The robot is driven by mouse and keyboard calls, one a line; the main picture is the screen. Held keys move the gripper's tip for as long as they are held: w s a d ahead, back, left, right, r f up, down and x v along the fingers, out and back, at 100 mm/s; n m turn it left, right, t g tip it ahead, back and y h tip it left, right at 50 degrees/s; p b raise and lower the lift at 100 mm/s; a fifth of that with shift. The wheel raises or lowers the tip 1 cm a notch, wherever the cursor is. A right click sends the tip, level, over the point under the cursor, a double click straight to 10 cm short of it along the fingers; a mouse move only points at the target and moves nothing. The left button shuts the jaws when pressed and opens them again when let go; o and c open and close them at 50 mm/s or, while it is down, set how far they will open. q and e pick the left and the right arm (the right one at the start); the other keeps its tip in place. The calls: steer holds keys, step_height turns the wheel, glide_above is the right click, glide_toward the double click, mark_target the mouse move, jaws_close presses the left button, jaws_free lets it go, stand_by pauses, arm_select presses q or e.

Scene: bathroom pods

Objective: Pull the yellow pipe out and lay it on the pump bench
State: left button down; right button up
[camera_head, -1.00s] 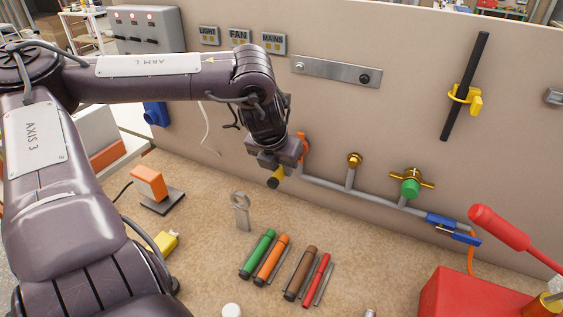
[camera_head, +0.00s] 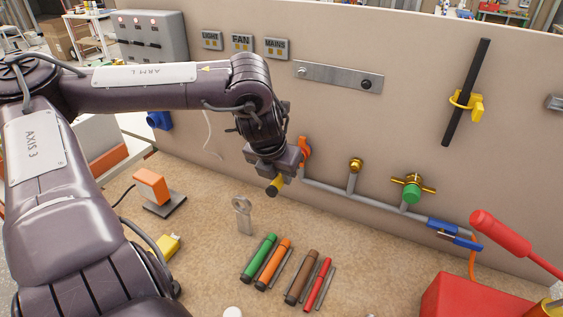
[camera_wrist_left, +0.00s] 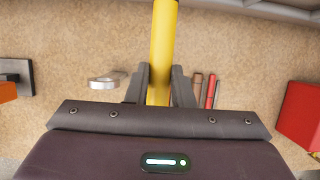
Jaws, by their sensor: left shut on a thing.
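The yellow pipe (camera_head: 276,186) shows in the head view as a short stub below my left gripper, its near end pointing down toward the bench. In the left wrist view the pipe (camera_wrist_left: 164,45) runs straight up from between the fingers and leaves the top edge. My left gripper (camera_wrist_left: 160,85) is shut on the pipe, one dark finger on each side. In the head view the gripper (camera_head: 276,168) is near the back panel, beside an orange fitting, and hides the pipe's far end. The bench top (camera_head: 205,240) lies below. My right gripper is not in view.
Green (camera_head: 258,257), orange (camera_head: 273,262), brown (camera_head: 301,275) and red (camera_head: 318,285) rods lie on the bench. A grey pipe (camera_head: 330,190) with valves runs right along the panel. A red box (camera_head: 465,297) is front right.

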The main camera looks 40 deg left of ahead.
arm_select(q)
steer(key=shift+s+d+p, duration=0.2)
steer(key=shift+s, duration=0.35)
steer(key=shift+s+d+p, duration=0.15)
steer(key=shift+s+d, duration=0.05)
steer(key=shift+s, duration=0.35)
